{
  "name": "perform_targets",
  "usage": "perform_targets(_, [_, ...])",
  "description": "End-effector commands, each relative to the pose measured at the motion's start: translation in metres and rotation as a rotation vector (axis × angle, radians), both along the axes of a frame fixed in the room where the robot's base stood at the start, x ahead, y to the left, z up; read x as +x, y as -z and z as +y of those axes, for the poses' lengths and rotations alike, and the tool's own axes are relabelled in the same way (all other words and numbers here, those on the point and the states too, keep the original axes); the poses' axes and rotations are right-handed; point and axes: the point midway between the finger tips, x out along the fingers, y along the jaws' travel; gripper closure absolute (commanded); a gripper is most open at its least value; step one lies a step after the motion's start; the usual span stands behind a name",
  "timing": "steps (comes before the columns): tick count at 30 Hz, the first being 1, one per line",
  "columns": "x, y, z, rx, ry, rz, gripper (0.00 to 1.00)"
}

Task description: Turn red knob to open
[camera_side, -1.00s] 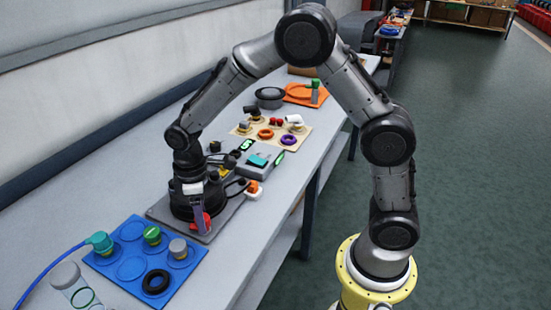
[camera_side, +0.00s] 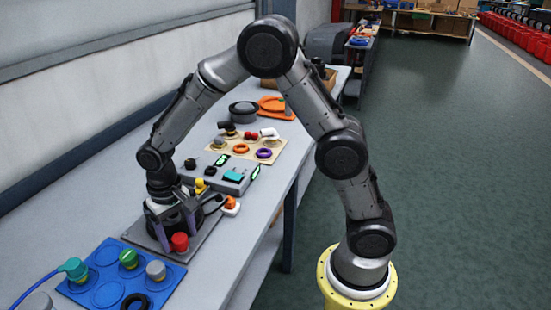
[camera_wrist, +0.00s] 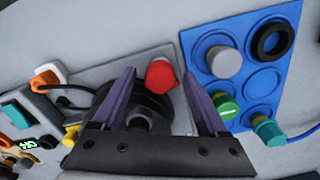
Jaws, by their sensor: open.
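The red knob (camera_side: 179,242) stands on the grey plate of the black round tank fitting, near the plate's front edge. In the wrist view the red knob (camera_wrist: 160,76) shows between the tips of my two purple fingers, with a gap on each side. My gripper (camera_wrist: 159,82) is open and empty, pointing down over the fitting. In the side view my gripper (camera_side: 171,222) is just behind and above the knob. The black fitting (camera_wrist: 140,112) is partly hidden by my fingers and the gripper body.
A blue tray (camera_side: 120,283) with green, grey, teal and black parts lies in front of the plate. Behind stand a grey box (camera_side: 232,178) with a teal top, an orange-and-white connector (camera_side: 231,205) with a black cable, and a beige board (camera_side: 240,150) with rings.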

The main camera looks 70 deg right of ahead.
Motion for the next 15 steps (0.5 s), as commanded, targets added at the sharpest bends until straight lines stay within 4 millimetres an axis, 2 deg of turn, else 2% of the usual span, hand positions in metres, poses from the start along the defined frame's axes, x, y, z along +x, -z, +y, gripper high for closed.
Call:
perform_targets(4, [0.001,-0.002,0.001,-0.001,0.151,-0.001,0.24])
perform_targets(15, [0.002,-0.073,0.001,0.002,0.141,-0.006,0.24])
